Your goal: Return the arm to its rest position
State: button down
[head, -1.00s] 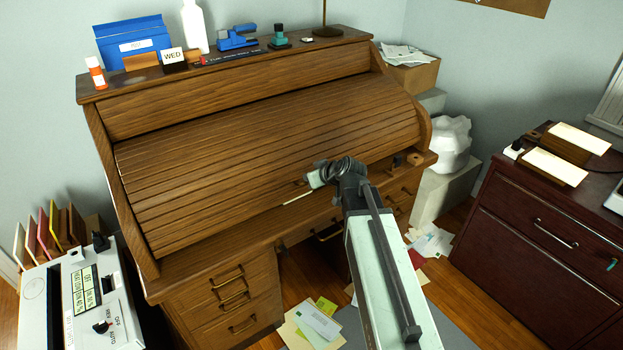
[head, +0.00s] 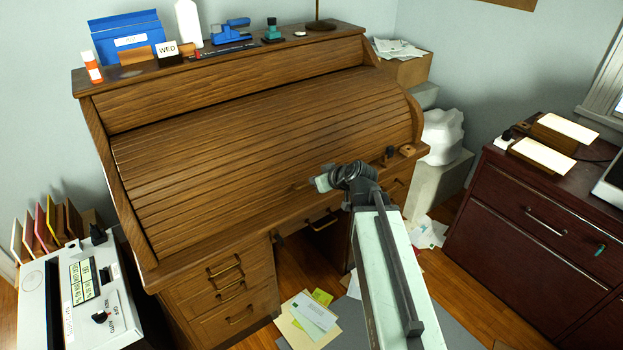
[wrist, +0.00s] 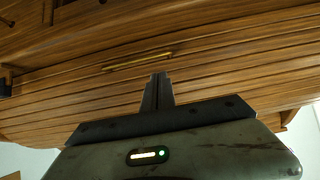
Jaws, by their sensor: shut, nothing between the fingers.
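My gripper (wrist: 158,77) is shut and empty in the wrist view, its two dark fingers pressed together. Behind the fingertips is the wooden slatted roll top of the desk (wrist: 230,75), with a long brass handle (wrist: 138,61) just beyond them. In the head view my arm reaches up from the bottom toward the desk (head: 260,130), and its end is in front of the lower edge of the closed roll top. The fingertips are hard to make out there.
A shredder (head: 75,300) stands at the lower left. A dark red cabinet (head: 545,220) is at the right. Papers (head: 312,318) lie on the floor in front of the desk. Several small items, including a blue stapler (head: 230,32), stand on the desk's top shelf.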

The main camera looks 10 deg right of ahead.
jog(key=s+a+r+n+g+p, duration=0.1)
jog(key=s+a+r+g+p, duration=0.15)
jog(key=s+a+p, duration=0.3)
jog(key=s+d+f+m+g+h, duration=0.2)
jog(key=s+d+m+g, duration=0.1)
jog(key=s, duration=0.4)
jog(key=s+d+f+m+g+h, duration=0.2)
jog(key=s+d+f+m+g, duration=0.1)
jog(key=s, duration=0.4)
jog(key=shift+d+g+p, duration=0.2)
jog(key=shift+g+p, duration=0.15)
jog(key=shift+g, duration=0.2)
